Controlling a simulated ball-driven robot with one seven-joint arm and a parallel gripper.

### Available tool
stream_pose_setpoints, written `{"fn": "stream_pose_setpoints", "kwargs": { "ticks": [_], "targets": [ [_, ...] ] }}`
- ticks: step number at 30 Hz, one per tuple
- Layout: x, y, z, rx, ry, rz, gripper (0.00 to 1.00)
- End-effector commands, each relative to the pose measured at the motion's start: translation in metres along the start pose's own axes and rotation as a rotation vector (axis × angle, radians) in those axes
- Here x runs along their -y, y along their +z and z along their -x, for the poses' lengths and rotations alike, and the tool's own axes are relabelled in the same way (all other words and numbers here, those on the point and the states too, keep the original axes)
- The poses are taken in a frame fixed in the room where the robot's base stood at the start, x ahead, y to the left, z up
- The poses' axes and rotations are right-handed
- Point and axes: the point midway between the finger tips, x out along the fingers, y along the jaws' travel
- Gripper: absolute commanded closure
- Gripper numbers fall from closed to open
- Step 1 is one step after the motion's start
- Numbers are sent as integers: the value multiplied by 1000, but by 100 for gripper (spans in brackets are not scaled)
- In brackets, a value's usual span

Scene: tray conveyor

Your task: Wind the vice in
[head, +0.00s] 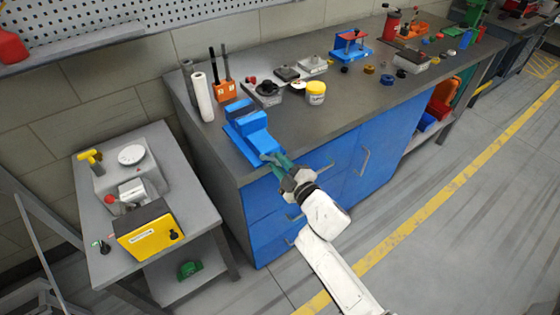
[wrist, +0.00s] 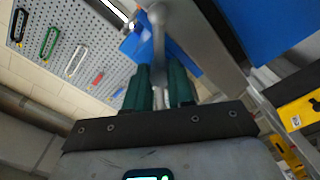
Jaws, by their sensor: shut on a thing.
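The blue vice (head: 246,122) sits at the near left corner of the dark workbench top, with its screw end facing the front edge. In the wrist view a blue part of it (wrist: 134,46) shows behind the fingers. My gripper (head: 272,159) is at the vice's front end, just off the bench edge. In the wrist view my gripper's green fingers (wrist: 161,75) are shut on the vice handle (wrist: 158,32), a grey bar with a rounded end that runs between them. In the head view the fingers hide most of the handle.
A paper roll (head: 203,97), an orange tool block (head: 224,90) and a yellow-labelled jar (head: 316,92) stand behind the vice. Blue cabinet doors (head: 345,150) lie below the bench top. A grey side table (head: 192,204) with a yellow box (head: 150,236) stands at the left.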

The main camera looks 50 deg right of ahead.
Motion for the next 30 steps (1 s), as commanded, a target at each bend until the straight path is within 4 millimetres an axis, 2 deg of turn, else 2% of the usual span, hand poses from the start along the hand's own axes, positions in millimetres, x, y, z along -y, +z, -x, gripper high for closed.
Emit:
{"fn": "stream_pose_setpoints", "kwargs": {
  "ticks": [15, 30],
  "targets": [
    [0, 0, 1, 4, -3, -421, 100],
    [2, 1, 1, 4, -3, -559, 100]
  ]
}}
